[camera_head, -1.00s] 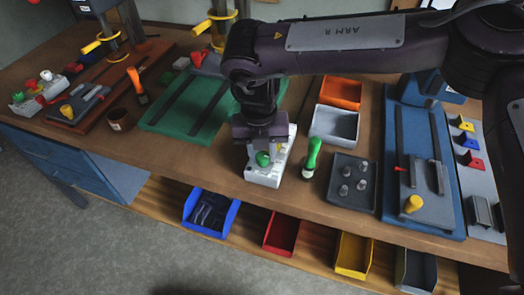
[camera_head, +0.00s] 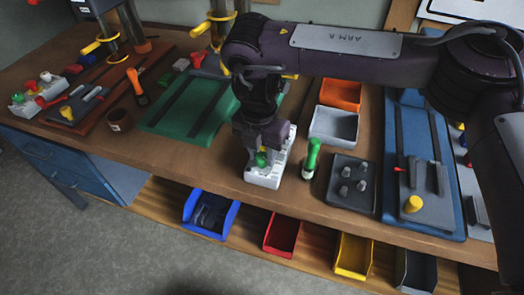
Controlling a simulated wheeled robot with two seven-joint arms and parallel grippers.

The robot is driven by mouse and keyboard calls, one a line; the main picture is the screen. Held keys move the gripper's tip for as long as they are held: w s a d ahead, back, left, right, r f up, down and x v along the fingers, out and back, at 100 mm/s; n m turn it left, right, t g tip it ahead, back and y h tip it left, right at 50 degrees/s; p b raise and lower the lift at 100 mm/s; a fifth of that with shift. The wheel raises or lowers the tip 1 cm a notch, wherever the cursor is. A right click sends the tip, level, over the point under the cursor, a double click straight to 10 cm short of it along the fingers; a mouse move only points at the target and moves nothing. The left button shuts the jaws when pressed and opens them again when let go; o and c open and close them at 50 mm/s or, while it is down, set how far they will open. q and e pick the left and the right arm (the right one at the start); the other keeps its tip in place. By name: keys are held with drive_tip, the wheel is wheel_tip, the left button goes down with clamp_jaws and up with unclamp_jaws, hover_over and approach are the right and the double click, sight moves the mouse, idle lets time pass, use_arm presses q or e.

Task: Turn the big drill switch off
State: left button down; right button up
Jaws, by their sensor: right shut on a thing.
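A white switch box (camera_head: 263,179) stands near the front edge of the bench. A green knob (camera_head: 262,159) shows at its front end. My right gripper (camera_head: 262,149) points down over this box, close behind and around the green knob. It is shut on a part of the switch on the box; its fingers and wrist hide most of that part, so I cannot tell which way the switch is set. The green drill base (camera_head: 190,110) with slots lies behind and left of the box. My left gripper is not in view.
A green-handled tool (camera_head: 313,152) stands just right of the box. Further right are a grey bin (camera_head: 334,124), an orange bin (camera_head: 341,93), a dark tray (camera_head: 353,200) and a blue machine base (camera_head: 445,205). Several coloured bins, including a blue one (camera_head: 190,208), sit below.

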sight(261, 155)
drive_tip(key=shift+w+r, duration=0.1)
drive_tip(key=shift+r, duration=0.05)
drive_tip(key=o, duration=1)
drive_tip(key=shift+c, duration=0.2)
wheel_tip(261, 155, up, 8)
drive_tip(key=shift+a+f, duration=0.15)
